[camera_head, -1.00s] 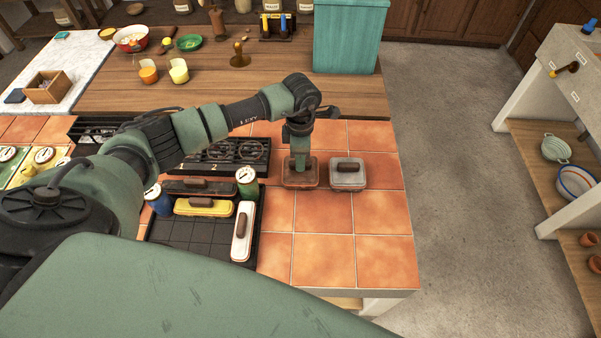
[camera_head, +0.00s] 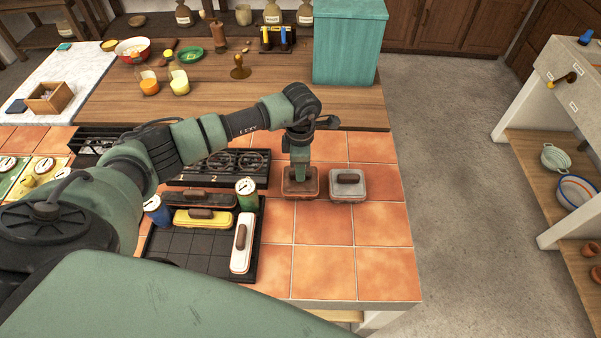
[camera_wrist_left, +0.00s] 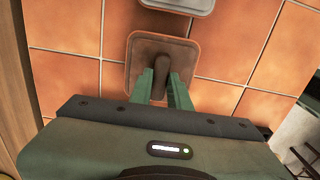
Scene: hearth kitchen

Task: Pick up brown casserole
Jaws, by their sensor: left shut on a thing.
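The brown casserole (camera_head: 301,188) is a small square dish with a dark knob handle, on the orange tiled counter. It also shows in the left wrist view (camera_wrist_left: 185,50), at the centre. My left gripper (camera_head: 299,168) points straight down over it. In the left wrist view its two fingers (camera_wrist_left: 160,88) are shut on the casserole's handle. I cannot tell whether the casserole is clear of the tiles or touching them. My right gripper is not in view.
A grey casserole (camera_head: 348,185) stands just right of the brown one. To the left are a black tray (camera_head: 195,248) with long lidded dishes, a green can (camera_head: 246,190) and a black burner (camera_head: 222,172). Bare tiles (camera_head: 325,225) lie in front.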

